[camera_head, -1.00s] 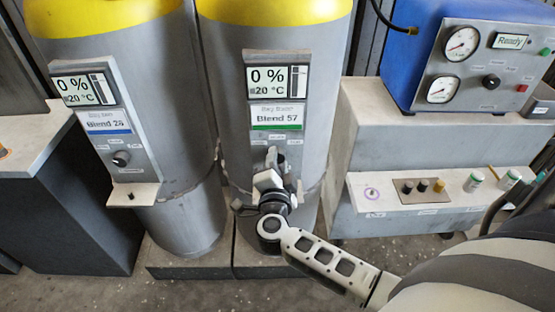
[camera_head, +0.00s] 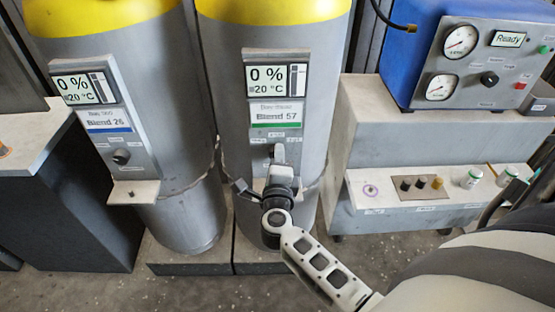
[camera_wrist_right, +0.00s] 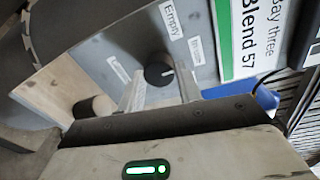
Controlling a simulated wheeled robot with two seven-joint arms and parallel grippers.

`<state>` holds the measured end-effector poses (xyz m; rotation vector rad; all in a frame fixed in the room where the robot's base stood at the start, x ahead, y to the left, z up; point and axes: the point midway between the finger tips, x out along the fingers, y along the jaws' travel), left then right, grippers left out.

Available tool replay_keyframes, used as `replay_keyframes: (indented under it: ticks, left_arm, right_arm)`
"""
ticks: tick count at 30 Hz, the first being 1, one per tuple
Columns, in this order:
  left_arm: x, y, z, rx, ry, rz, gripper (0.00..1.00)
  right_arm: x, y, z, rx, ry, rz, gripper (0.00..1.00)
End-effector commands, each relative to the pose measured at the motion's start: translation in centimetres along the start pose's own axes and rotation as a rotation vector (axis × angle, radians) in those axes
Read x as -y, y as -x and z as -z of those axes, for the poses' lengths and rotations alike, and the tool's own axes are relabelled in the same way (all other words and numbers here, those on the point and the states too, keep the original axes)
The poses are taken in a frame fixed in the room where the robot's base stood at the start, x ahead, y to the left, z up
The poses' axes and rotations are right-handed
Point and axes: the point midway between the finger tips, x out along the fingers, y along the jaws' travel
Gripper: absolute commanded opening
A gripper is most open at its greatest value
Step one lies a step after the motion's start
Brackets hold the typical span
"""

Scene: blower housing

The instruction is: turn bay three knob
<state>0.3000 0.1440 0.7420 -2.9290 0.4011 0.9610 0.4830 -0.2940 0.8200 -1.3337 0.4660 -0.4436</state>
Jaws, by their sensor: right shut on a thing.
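The bay three panel carries a "Blend 57" label (camera_head: 275,116) with a green stripe, on the middle grey cylinder. The wrist view also shows this label (camera_wrist_right: 245,35), reading "Bay three". The black round bay three knob (camera_wrist_right: 158,72) has a white index mark and sits between the two fingers of my right gripper (camera_wrist_right: 162,88). In the head view my right gripper (camera_head: 278,155) is shut on the knob from below and mostly hides it. Small labels, one reading "Empty" (camera_wrist_right: 172,23), surround the knob. My left gripper is not in view.
The left cylinder has a "Blend 26" panel with its own knob (camera_head: 121,157) and a small shelf (camera_head: 133,192). At the right, a blue gauge unit (camera_head: 470,65) reads "Ready" above a grey bench (camera_head: 400,115) with small items. A cylindrical peg (camera_wrist_right: 95,108) stands near the fingers.

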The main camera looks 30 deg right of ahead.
Motion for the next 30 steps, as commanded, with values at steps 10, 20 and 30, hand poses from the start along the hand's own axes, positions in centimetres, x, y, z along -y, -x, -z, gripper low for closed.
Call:
replay_keyframes:
  ticks: [10,20,30]
  left_arm:
    - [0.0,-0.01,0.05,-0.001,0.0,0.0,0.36]
    - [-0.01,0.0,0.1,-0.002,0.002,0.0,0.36]
    - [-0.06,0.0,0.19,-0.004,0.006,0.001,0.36]
  right_arm:
    - [-0.1,0.06,-0.08,0.004,-0.022,-0.004,0.12]
    - [-0.08,0.05,-0.08,0.004,-0.021,-0.003,0.57]
    - [0.01,-0.01,-0.07,0.001,0.026,0.001,0.57]
